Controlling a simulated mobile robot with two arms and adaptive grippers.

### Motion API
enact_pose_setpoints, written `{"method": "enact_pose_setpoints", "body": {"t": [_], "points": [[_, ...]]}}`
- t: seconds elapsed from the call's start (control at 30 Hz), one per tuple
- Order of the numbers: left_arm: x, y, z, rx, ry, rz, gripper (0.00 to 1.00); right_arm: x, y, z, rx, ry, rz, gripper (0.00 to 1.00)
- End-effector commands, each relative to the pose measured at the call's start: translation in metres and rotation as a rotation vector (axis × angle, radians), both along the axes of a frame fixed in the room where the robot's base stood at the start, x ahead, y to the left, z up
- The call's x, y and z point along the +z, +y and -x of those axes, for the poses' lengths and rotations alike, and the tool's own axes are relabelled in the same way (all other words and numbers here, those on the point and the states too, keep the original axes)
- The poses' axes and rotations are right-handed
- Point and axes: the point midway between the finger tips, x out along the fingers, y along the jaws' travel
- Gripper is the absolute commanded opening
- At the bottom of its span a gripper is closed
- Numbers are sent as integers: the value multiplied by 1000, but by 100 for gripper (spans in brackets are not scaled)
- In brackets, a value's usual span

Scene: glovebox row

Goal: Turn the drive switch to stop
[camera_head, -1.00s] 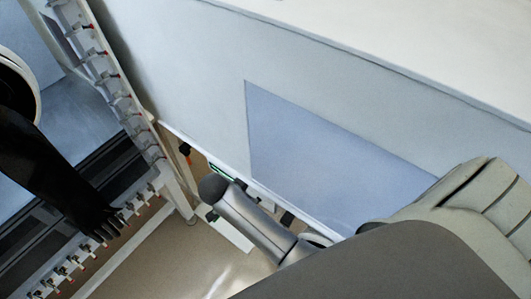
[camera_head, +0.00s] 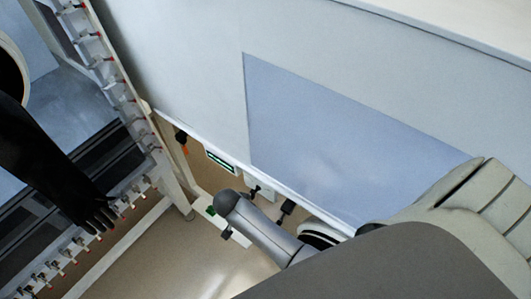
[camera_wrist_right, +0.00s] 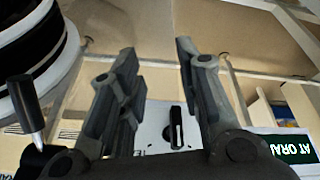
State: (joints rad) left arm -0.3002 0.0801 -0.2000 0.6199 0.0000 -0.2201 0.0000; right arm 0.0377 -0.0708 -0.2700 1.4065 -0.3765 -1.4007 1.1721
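The drive switch appears to be the black upright knob (camera_wrist_right: 176,127) on a white panel (camera_wrist_right: 152,136) in the right wrist view. Its label is mostly hidden, so I cannot read its position. My right gripper (camera_wrist_right: 156,55) is open, with a dark finger on each side of the view. The knob shows in the gap between the fingers, nearer the right one; I see no contact. In the head view my right arm (camera_head: 262,228) reaches down beside the cabinet, and its gripper cannot be made out. My left gripper is in neither view.
A black glove (camera_head: 50,165) hangs at left. The cabinet wall (camera_head: 200,75) is close by.

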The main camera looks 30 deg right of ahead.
Motion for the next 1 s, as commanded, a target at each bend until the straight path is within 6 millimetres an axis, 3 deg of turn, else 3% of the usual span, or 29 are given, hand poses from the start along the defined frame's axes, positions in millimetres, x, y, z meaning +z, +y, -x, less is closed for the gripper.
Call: {"method": "enact_pose_setpoints", "body": {"t": [0.1,1.0], "points": [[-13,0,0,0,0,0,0,-29,-1,8,48,20,-6,32],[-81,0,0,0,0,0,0,-194,-4,76,396,119,-66,32]]}}
